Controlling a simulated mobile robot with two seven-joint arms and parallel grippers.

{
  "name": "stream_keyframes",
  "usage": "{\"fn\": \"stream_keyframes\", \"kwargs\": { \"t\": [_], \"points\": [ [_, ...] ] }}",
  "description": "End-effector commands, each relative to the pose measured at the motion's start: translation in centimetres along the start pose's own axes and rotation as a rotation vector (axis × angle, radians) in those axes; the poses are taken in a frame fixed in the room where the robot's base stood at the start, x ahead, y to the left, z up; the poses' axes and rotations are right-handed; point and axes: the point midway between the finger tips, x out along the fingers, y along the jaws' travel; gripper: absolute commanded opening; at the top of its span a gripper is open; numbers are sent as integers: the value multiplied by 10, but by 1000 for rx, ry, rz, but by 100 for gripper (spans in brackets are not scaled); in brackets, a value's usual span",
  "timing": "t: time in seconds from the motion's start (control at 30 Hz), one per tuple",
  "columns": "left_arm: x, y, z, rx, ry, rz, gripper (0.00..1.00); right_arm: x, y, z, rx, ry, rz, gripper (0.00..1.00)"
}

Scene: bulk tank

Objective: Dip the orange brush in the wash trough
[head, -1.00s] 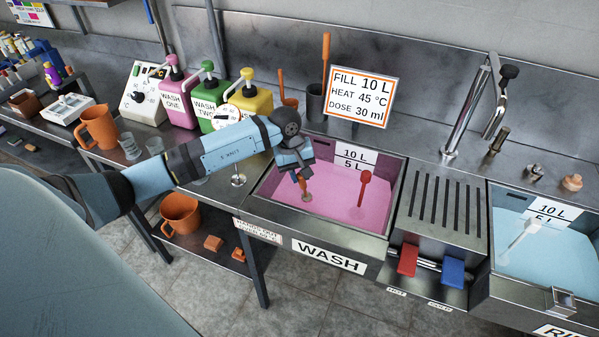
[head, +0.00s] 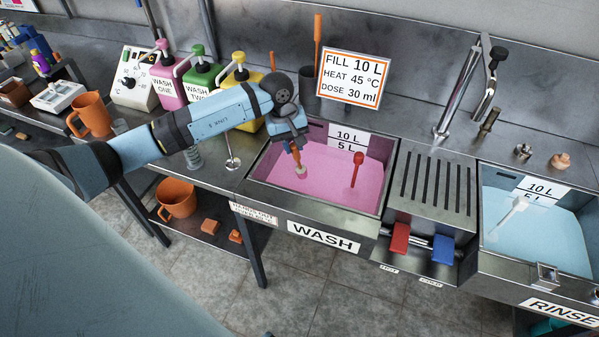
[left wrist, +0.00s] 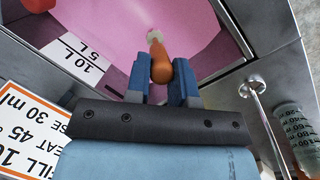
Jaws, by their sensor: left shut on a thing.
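The orange brush (head: 297,158) is held upright, pale bristle end down, inside the outline of the wash trough (head: 315,207). My left gripper (head: 292,145) is shut on its handle. In the left wrist view the orange handle (left wrist: 160,68) sits between the two blue fingers, with the pale bristle end (left wrist: 154,36) pointing at the pink liquid. The pink wash liquid (head: 328,182) fills the trough to below its rim. The bristles are at or close to the liquid surface; I cannot tell whether they touch. My right gripper is not in view.
A red-headed stick (head: 358,160) stands in the right part of the wash trough. A slatted drainer (head: 434,190) separates it from the blue rinse trough (head: 530,230). Pump bottles (head: 202,80) and a sign (head: 353,78) stand behind. A metal stand (head: 233,163) is left of the trough.

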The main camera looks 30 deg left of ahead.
Motion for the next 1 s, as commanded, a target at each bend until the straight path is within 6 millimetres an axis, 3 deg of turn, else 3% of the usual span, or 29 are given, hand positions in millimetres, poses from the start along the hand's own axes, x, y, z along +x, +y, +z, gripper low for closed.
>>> {"fn": "stream_keyframes", "kwargs": {
  "t": [1.0],
  "points": [
    [-102,20,10,1,1,1,0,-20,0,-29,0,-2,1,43]
  ]
}}
